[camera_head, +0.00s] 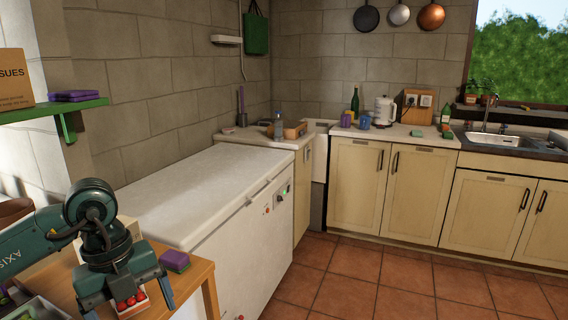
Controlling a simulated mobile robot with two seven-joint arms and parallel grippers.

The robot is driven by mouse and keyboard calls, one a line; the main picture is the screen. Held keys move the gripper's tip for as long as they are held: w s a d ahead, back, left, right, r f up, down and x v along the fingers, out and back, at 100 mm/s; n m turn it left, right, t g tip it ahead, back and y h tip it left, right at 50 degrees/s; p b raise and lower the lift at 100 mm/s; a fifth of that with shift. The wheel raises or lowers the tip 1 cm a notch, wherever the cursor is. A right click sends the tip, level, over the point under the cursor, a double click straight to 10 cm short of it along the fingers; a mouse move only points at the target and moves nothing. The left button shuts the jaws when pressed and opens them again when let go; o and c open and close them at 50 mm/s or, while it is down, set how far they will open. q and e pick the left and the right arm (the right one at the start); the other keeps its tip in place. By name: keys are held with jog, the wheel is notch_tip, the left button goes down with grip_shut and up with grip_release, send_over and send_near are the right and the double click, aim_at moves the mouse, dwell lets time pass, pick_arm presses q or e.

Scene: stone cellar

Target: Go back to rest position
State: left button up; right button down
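My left gripper (130,296) hangs at the lower left of the head view, pointing down over a wooden table (203,272). Its two fingers are spread apart. A small white container with red round items (131,301) shows between and below the fingers; I see no clear contact with it. My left arm comes in from the left edge. My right gripper is not in view.
A white chest freezer (205,185) stands beyond the table. A green shelf (50,112) holds a cardboard box (14,80). The tiled floor (400,285) at right is clear.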

pick_arm(q)
jog(key=s+d+f+m+g+h, duration=0.1)
jog(key=s+d+h, duration=0.15)
jog(key=d, duration=0.25)
jog(key=s+d+m+g+h+p, duration=0.1)
jog(key=d+m+h, duration=0.1)
jog(key=d+h, duration=0.3)
jog(key=s+d+f+m+g+h, duration=0.1)
jog(key=s+d+h, duration=0.1)
jog(key=d, duration=0.4)
jog(key=w+d+r+n+t+h+p, duration=0.1)
jog(key=d+r+n+t+h+p, duration=0.1)
jog(key=d+r+n+t+h, duration=0.7)
jog(key=w+a+f+n+t+y+p, duration=0.2)
jog(key=w+a+f+n+t+y, duration=0.2)
jog(key=a+f+n+t+y, duration=0.8)
jog(key=s+a+f+n+g+y, duration=0.2)
jog(key=s+f+n+g, duration=0.1)
jog(key=f, duration=0.5)
jog(key=s+a+f+n+g+y, duration=0.2)
jog(key=s+f+n+g, duration=0.2)
jog(key=s+f, duration=0.4)
jog(key=shift+f+n+p, duration=0.2)
jog(key=shift+n+p, duration=0.1)
jog(key=shift+n, duration=0.2)
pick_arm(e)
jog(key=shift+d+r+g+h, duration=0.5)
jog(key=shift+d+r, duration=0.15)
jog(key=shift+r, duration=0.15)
